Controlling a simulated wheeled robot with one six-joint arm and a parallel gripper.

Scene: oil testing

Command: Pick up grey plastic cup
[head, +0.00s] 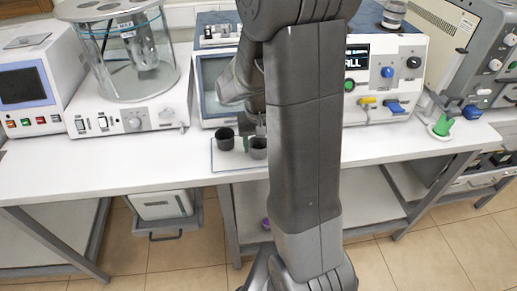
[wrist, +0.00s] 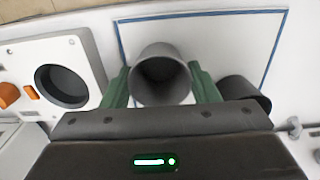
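The grey plastic cup (head: 259,150) stands at the right part of a flat white tray (head: 228,163) on the bench. In the wrist view, the cup (wrist: 161,82) shows its open mouth between the two green fingertips of my gripper (wrist: 160,88). The fingertips are one on each side of it, at its walls or very close. I cannot tell whether they press on it. In the head view, my gripper (head: 256,138) is low at the cup, partly hidden by my arm. I see no clear lift of the cup.
A darker cup (head: 225,139) stands on the tray close by; in the wrist view this dark cup (wrist: 245,92) is right of my gripper, partly covered. A white instrument with a round dark opening (wrist: 63,86) is at the left. The bench front (head: 110,172) is clear.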

